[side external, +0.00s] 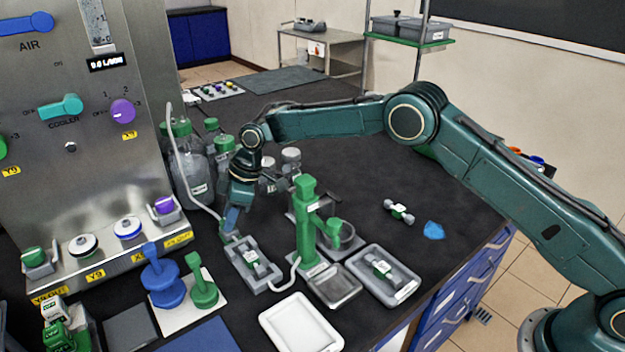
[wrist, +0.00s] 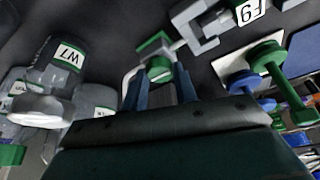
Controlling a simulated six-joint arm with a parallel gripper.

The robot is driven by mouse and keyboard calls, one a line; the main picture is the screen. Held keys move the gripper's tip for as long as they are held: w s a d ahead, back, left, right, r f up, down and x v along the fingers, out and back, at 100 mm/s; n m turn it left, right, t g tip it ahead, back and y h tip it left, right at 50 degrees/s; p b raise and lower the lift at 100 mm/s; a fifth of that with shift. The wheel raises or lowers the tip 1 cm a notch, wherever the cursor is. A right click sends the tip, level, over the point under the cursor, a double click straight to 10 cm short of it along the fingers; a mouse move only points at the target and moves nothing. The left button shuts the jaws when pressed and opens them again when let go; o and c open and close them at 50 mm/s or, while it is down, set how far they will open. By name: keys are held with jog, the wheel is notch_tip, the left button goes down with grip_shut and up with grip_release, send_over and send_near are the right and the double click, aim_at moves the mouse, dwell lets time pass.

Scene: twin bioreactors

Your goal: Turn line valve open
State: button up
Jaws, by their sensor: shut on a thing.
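The line valve shows in the wrist view as a small green and white body with a round green knob (wrist: 159,68), with a pale tube beside it. My gripper (wrist: 160,78) has its two blue fingers on either side of this knob and is shut on it. In the side view my gripper (side external: 231,222) points down at the left end of a grey holder (side external: 262,283), where the pale tube (side external: 188,180) arrives. The fingers mostly hide the valve there. The knob's exact angle is hard to tell.
A green stand (side external: 307,230) is just right of the holder, with a grey tray (side external: 402,295) beyond it. Bottles (side external: 192,170) crowd behind my gripper. The steel control panel (side external: 75,180) rises at left.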

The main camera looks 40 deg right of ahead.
jog(key=shift+n, duration=0.4)
jog(key=o, duration=1)
jog(key=shift+c, duration=0.2)
jog(key=v, duration=1.4)
jog(key=shift+d+f, duration=0.1)
